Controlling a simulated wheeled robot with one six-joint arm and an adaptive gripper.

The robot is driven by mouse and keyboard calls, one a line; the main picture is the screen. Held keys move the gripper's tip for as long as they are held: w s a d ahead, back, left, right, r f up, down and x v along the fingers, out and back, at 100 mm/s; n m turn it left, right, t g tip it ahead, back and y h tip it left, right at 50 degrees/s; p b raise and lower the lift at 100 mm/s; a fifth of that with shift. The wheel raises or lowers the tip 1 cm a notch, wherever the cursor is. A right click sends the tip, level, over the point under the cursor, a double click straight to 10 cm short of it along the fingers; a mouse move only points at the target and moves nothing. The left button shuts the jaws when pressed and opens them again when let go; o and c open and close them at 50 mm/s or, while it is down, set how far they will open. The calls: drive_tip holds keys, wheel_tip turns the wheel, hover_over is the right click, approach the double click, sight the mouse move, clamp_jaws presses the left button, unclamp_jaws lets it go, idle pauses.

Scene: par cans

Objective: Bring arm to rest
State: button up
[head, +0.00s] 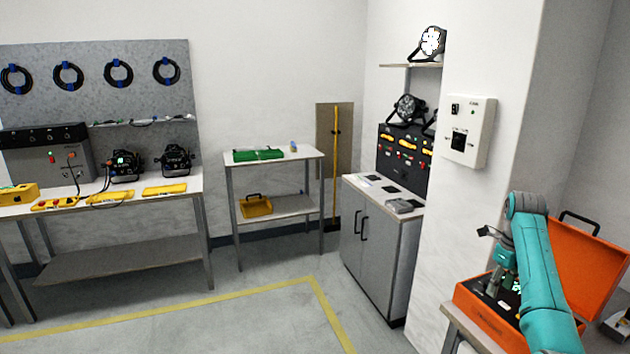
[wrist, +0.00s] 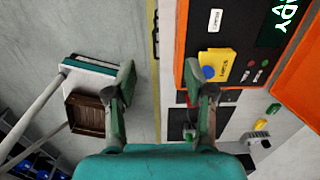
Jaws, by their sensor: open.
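My teal arm (head: 545,265) rises at the right of the head view and is bent at the top. My gripper (head: 492,238) hangs in front of the open orange case and partly overlaps it in that view. In the wrist view my gripper (wrist: 168,90) has its two dark green fingers spread apart with nothing between them. The orange case (head: 473,302) lies open on a bench, its lid (head: 590,262) tilted up behind my arm. In the wrist view the case (wrist: 180,45) shows a black panel, a yellow tag (wrist: 213,66) and green lettering at the upper right.
A pale wall with a white control box (head: 468,130) stands left of my arm. Grey cabinets (head: 375,240), a small table (head: 300,155) and a long workbench (head: 120,200) line the room. The floor (head: 240,325) inside the yellow line is clear.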

drive_tip(key=s+a+f+n+t+h, duration=0.1)
drive_tip(key=s+a+f+n+t, duration=0.25)
drive_tip(key=f, duration=1.05)
drive_tip(key=s+a+f+n, duration=0.2)
drive_tip(key=a+f+n, duration=0.3)
drive_tip(key=f, duration=0.9)
drive_tip(key=s+a+f+n+t, duration=0.2)
drive_tip(key=s+a+f+n, duration=0.1)
drive_tip(key=s+a+f, duration=0.4)
drive_tip(key=s+a+f+n+t, duration=0.1)
drive_tip(key=s+a+f+n, duration=0.25)
drive_tip(key=s+f, duration=0.45)
drive_tip(key=s+a+r+n+t, duration=0.1)
drive_tip(key=s+a+r+n, duration=0.2)
drive_tip(key=s, duration=0.5)
drive_tip(key=s+a+r+n+t, duration=0.2)
drive_tip(key=s, duration=0.6)
drive_tip(key=s+a+r+n+t, duration=0.1)
drive_tip(key=s+a+r+n, duration=0.2)
drive_tip(key=s, duration=0.6)
drive_tip(key=s+a+r+n+t, duration=0.1)
drive_tip(key=s+r+n, duration=0.3)
drive_tip(key=s+r, duration=0.4)
drive_tip(key=s+a+r+n+t+y, duration=0.1)
drive_tip(key=s+a+r+n+t, duration=0.1)
drive_tip(key=s+r, duration=0.7)
wheel_tip(320, 180, up, 7)
drive_tip(key=n+t, duration=0.1)
drive_tip(key=n, duration=0.1)
drive_tip(key=shift+n, duration=0.4)
